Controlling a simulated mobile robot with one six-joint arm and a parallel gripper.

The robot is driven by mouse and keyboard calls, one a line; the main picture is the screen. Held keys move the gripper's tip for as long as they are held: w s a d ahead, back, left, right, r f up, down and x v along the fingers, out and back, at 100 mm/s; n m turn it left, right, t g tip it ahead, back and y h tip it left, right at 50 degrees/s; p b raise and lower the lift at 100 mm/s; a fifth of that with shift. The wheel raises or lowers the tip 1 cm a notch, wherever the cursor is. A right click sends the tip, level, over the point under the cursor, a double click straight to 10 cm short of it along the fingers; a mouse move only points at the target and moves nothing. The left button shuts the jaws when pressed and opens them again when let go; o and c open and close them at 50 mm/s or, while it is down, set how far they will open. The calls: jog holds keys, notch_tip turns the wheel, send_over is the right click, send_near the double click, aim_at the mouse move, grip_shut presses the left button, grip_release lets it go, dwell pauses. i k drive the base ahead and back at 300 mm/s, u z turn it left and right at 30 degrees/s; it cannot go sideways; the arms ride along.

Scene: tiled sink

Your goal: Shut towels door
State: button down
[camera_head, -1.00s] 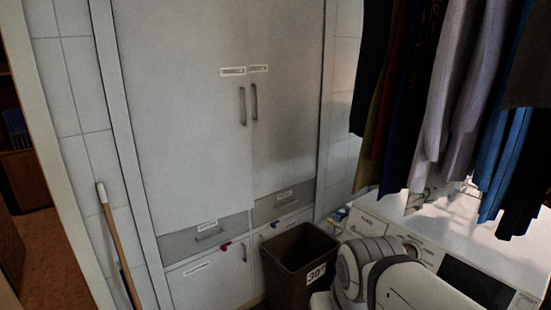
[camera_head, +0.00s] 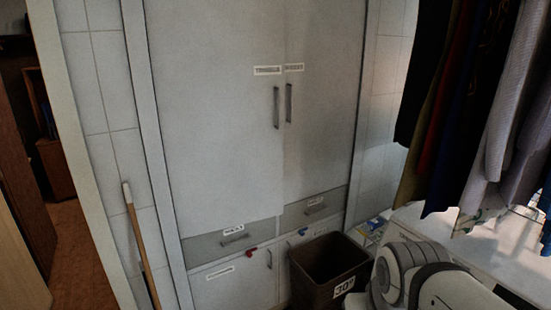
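A tall pale cabinet stands ahead with two upper doors, a left door (camera_head: 215,120) and a right door (camera_head: 322,110). Each has a vertical handle near the middle seam, the left handle (camera_head: 276,107) and the right handle (camera_head: 289,103). Small labels, left (camera_head: 267,70) and right (camera_head: 294,68), sit above the handles. Their print is too small to read surely, so I cannot tell which is the towels door. Both upper doors look closed or nearly flush. My arm shows at the lower right, but my gripper is out of view.
A dark bin (camera_head: 328,268) marked 30° stands before the cabinet's lower right. Drawers (camera_head: 232,240) and lower doors (camera_head: 235,287) lie below. A broom handle (camera_head: 143,245) leans at the left. Hanging clothes (camera_head: 470,100) and a white counter (camera_head: 500,240) fill the right. An opening is at far left.

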aim_at(218, 67)
jog(key=i, duration=1.35)
jog(key=z, duration=0.05)
